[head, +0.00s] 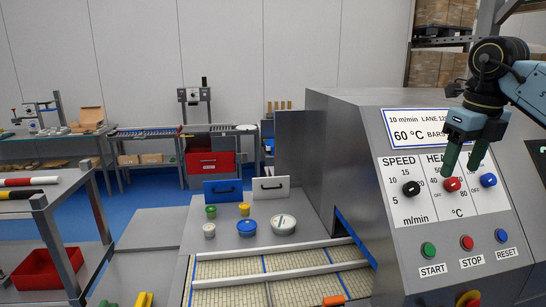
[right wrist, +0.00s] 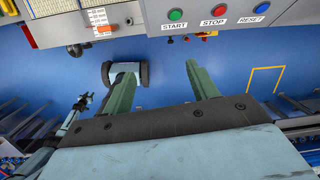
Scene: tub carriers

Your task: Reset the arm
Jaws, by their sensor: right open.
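My right gripper (head: 462,168) is in front of the sloped panel of a grey machine (head: 340,130) at the right of the head view. Its two green fingers point down, apart and with nothing between them. In the head view they overlap the area near the red HEAT knob (head: 452,184); I cannot tell whether they touch it. In the right wrist view the open gripper (right wrist: 160,72) has blue floor behind its fingers. My left gripper shows in neither view.
The panel also has a black SPEED knob (head: 411,188), a blue knob (head: 488,180) and START (head: 428,249), STOP (head: 467,242) and RESET (head: 501,236) buttons. Several tubs, including a blue-lidded one (head: 247,227), stand by the belt (head: 280,262). A red bin (head: 48,268) is at left.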

